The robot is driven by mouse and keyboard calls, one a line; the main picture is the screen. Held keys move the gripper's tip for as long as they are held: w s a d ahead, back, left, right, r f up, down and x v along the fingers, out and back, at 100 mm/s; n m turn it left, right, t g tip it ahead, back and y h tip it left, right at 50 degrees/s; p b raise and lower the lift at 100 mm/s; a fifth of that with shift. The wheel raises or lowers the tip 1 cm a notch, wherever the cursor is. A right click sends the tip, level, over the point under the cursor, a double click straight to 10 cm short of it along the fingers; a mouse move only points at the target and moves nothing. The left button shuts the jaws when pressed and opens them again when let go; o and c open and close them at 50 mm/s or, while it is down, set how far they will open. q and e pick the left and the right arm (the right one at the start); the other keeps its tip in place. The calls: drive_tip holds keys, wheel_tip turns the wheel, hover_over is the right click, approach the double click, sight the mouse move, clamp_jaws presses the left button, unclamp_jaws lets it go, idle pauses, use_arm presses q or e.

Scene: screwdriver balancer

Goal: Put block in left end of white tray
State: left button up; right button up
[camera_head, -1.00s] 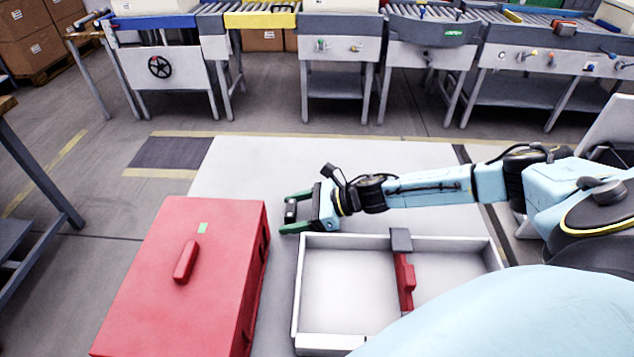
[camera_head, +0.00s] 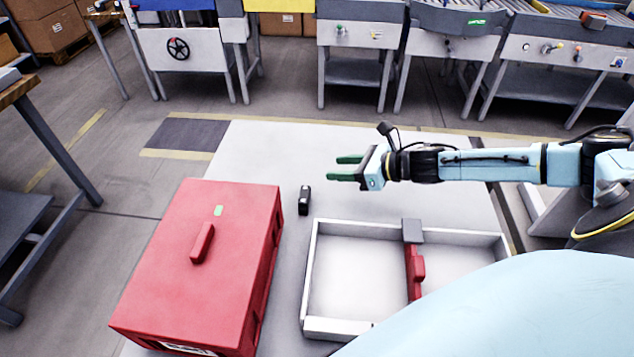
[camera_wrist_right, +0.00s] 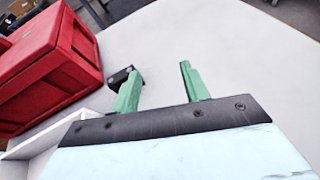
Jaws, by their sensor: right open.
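The small dark block (camera_head: 304,200) stands on the white table between the red case and the white tray, just outside the tray's far left corner. The white tray (camera_head: 308,270) has an empty left end. A red piece (camera_head: 414,270) with a grey block (camera_head: 412,231) at its far end crosses its middle. My right gripper (camera_head: 347,167) is open and empty, beyond the tray and to the right of the block. In the right wrist view, the block (camera_wrist_right: 120,76) shows beside the left finger of the open gripper (camera_wrist_right: 157,82). My left gripper is not in view.
A large red case (camera_head: 200,260) with a handle fills the table's left side, close to the block. The white table (camera_head: 275,150) is clear behind the block. Conveyor stations stand across the floor at the back. My pale blue body hides the tray's near right part.

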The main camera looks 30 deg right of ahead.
drive_tip(key=w+d+r+m+h+p, duration=0.1)
drive_tip(key=w+r+m+h, duration=0.1)
drive_tip(key=w+m+h, duration=0.3)
wheel_tip(320, 180, up, 7)
drive_tip(key=m+g+h+p, duration=0.2)
drive_tip(key=m+g+p, duration=0.4)
drive_tip(key=m+g, duration=0.4)
hover_over(305, 192)
drive_tip(key=n+g, duration=0.1)
drive_tip(key=f, duration=0.2)
drive_tip(key=f+b, duration=0.1)
drive_tip(key=f, duration=0.4)
drive_tip(key=shift+s+a+f, duration=0.1)
drive_tip(key=shift+a+f, duration=0.05)
drive_tip(key=shift+a, duration=0.2)
drive_tip(key=shift+d+f+b, duration=0.15)
drive_tip(key=shift+f+b, duration=0.1)
drive_tip(key=shift+f, duration=1.25)
drive_tip(key=shift+d+f+b, duration=0.15)
drive_tip(key=shift+f+b, duration=0.05)
drive_tip(key=shift+f, duration=1.25)
use_arm(q)
wheel_tip(305, 192, up, 6)
drive_tip(key=d, duration=0.2)
drive_tip(key=shift+f, duration=0.15)
drive_tip(key=shift+d, duration=0.1)
use_arm(e)
drive_tip(key=shift+c, duration=0.3)
clamp_jaws()
